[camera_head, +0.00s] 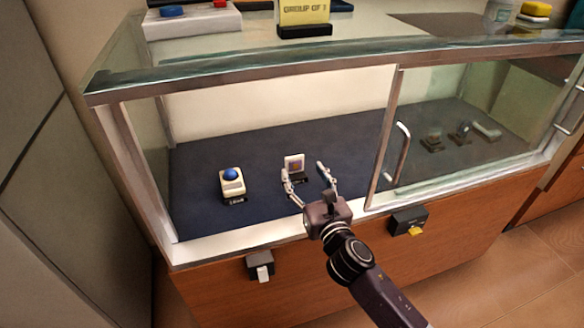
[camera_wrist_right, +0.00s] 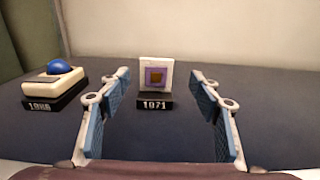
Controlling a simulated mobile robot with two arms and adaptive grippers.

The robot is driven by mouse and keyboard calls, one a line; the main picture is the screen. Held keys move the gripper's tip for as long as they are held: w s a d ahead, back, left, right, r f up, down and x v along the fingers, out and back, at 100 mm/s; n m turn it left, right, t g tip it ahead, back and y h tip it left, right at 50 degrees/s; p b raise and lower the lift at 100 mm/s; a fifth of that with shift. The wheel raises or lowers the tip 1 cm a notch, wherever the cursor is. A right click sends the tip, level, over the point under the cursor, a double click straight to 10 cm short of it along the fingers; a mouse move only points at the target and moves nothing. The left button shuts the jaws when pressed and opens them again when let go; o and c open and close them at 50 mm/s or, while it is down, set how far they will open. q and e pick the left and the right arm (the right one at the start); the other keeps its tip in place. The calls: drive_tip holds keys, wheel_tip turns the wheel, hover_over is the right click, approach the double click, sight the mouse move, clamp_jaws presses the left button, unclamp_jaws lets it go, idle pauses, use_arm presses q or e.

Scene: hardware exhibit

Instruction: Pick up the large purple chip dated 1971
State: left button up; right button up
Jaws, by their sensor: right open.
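The large purple chip (camera_wrist_right: 156,77) is a white square piece with a purple face and a brownish centre. It stands upright on a black base (camera_wrist_right: 155,103) labelled 1971. In the head view the chip (camera_head: 294,164) stands on the dark blue floor inside the glass display case. My right gripper (camera_head: 305,170) reaches in through the open left front of the case. It is open and empty, with its fingers in front of the chip and to either side. In the right wrist view the chip sits beyond and between the fingertips (camera_wrist_right: 160,83), apart from both. My left gripper is out of view.
A glass door with a handle (camera_head: 398,155) closes the case's right side. Small exhibits (camera_head: 461,131) stand behind it. A metal-framed glass top (camera_head: 330,68) lies above.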

sight(295, 163)
drive_tip(key=shift+w+a, duration=0.3)
drive_tip(key=shift+w, duration=0.35)
drive_tip(key=b+x, duration=0.1)
drive_tip(key=x, duration=0.3)
drive_tip(key=shift+w+a+f+b, duration=0.15)
drive_tip(key=shift+w+a+b, duration=0.1)
drive_tip(key=shift+a+b, duration=0.15)
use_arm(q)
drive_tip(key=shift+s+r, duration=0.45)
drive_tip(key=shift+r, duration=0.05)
use_arm(e)
drive_tip(key=shift+d, duration=0.1)
drive_tip(key=shift+c, duration=0.5)
drive_tip(key=c, duration=1.2)
